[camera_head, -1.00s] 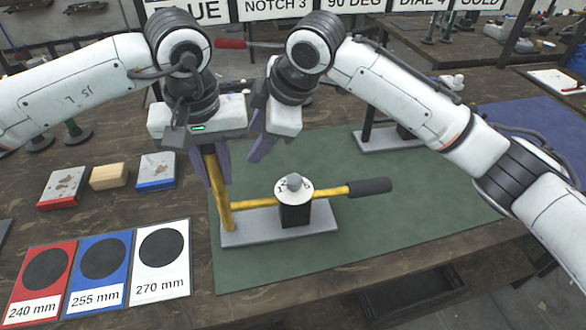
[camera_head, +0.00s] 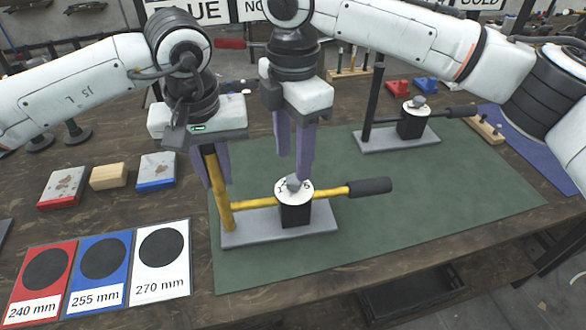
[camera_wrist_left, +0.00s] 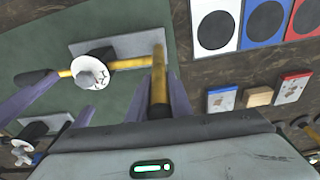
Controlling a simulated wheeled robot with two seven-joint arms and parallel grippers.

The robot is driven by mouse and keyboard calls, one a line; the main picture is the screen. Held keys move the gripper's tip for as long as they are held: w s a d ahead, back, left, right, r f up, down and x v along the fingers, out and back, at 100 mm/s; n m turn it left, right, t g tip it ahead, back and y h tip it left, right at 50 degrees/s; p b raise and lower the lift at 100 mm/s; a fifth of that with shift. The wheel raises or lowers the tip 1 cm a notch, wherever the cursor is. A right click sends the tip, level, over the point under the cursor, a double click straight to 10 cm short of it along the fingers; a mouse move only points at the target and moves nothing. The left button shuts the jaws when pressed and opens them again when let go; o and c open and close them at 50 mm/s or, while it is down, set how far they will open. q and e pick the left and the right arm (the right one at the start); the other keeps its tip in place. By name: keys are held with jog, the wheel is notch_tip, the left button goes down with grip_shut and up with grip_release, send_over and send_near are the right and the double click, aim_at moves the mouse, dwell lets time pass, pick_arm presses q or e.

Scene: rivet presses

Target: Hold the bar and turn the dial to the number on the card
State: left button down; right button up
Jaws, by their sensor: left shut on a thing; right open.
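The near press has a yellow upright bar (camera_head: 219,190), a yellow lever with a black grip (camera_head: 370,187) and a white dial (camera_head: 280,192) with a grey knob on a black block. My left gripper (camera_head: 208,172) is shut on the upright bar, also visible in the left wrist view (camera_wrist_left: 159,80). My right gripper (camera_head: 294,172) is open, its fingers pointing down at the knob; contact cannot be told. The dial also shows in the left wrist view (camera_wrist_left: 90,72). The card row at the back is mostly hidden by my right arm.
A second press (camera_head: 412,125) stands at the back right of the green mat (camera_head: 420,190). Red, blue and white cards marked 240 mm (camera_head: 40,282), 255 mm (camera_head: 98,273) and 270 mm (camera_head: 160,262) lie at front left. Several small blocks lie behind them.

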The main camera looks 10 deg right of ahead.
aim_at(293, 178)
jog(key=shift+f, duration=2.25)
jog(key=c, duration=1)
